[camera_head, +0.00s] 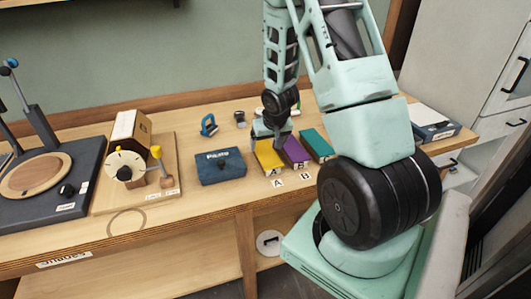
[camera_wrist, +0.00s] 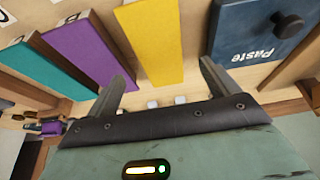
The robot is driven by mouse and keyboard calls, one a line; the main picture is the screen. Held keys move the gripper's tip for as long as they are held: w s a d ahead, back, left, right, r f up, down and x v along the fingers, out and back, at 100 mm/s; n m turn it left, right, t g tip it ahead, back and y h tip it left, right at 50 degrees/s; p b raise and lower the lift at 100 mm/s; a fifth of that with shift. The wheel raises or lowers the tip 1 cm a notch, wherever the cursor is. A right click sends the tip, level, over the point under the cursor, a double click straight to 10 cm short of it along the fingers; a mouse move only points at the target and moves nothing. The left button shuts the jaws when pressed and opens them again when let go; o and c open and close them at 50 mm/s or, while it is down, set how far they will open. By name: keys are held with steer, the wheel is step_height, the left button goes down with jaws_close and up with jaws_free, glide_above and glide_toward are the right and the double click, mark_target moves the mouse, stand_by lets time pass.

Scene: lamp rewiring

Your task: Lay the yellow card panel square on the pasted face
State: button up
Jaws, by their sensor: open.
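The yellow card panel (camera_head: 268,157) lies on the bench by label A, at the left of a row of coloured panels. In the wrist view the yellow panel (camera_wrist: 153,38) shows between and beyond my fingers. My gripper (camera_head: 272,138) is over the far end of the yellow panel. I cannot tell from the picture whether a finger touches the panel. A wooden box with a dial on its front (camera_head: 126,163) stands on a board to the left. I cannot make out paste on any face.
A purple panel (camera_head: 295,152) and a teal panel (camera_head: 317,144) lie right of the yellow one. A dark blue Paste box (camera_head: 220,167) is close on its left. A blue clamp-like tool (camera_head: 209,125) stands behind. A dark press with a round wooden plate (camera_head: 36,176) is far left.

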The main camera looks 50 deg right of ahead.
mark_target(266, 152)
steer(key=shift+p+x, duration=0.6)
steer(key=shift+x, duration=1.7)
steer(key=shift+w, duration=0.1)
steer(key=c, duration=1.2)
steer(key=shift+o, duration=0.2)
steer(key=shift+r, duration=0.2)
